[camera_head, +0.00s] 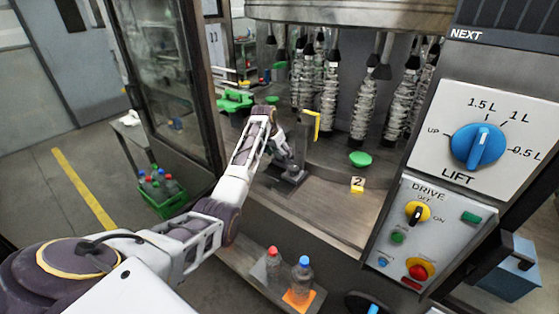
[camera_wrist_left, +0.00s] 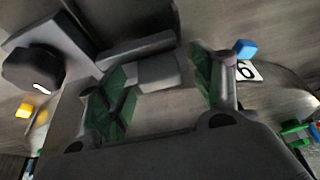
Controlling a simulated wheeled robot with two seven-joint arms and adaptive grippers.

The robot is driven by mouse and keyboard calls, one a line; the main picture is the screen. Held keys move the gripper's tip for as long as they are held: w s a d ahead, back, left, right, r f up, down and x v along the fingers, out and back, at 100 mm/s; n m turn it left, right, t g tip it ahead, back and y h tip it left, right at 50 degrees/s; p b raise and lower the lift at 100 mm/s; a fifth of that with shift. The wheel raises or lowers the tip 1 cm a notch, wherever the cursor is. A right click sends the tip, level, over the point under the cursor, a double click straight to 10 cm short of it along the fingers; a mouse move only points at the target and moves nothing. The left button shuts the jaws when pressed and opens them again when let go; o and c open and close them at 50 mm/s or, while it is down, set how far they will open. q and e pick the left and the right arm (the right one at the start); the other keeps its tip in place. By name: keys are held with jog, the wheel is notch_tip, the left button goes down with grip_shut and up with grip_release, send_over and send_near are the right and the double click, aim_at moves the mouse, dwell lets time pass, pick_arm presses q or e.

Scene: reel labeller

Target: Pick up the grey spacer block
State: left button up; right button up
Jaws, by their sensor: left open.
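A small grey block (camera_wrist_left: 158,72), which looks like the spacer block, sits on the metal deck in the left wrist view. It lies ahead of and between the fingers of my left gripper (camera_wrist_left: 155,88). The green-padded fingers are apart, and I see no contact with the block. A longer grey part lies right behind the block; I cannot tell whether they touch. In the head view my left gripper (camera_head: 288,163) is low over the machine deck beside a grey upright post, and the block cannot be told apart there. My right gripper is not in view.
Wrapped spindles (camera_head: 328,90) hang behind. Two bottles (camera_head: 302,272) stand on a front shelf. The control panel (camera_head: 430,225) is at the right.

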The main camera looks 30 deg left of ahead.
pick_arm(q)
jog(key=c, duration=1.1)
notch_tip(320, 180, up, 12)
jog(key=s+a, duration=0.1)
jog(key=s, duration=1.7)
jog(key=shift+a, duration=0.2)
dwell(0.5)
dwell(0.5)
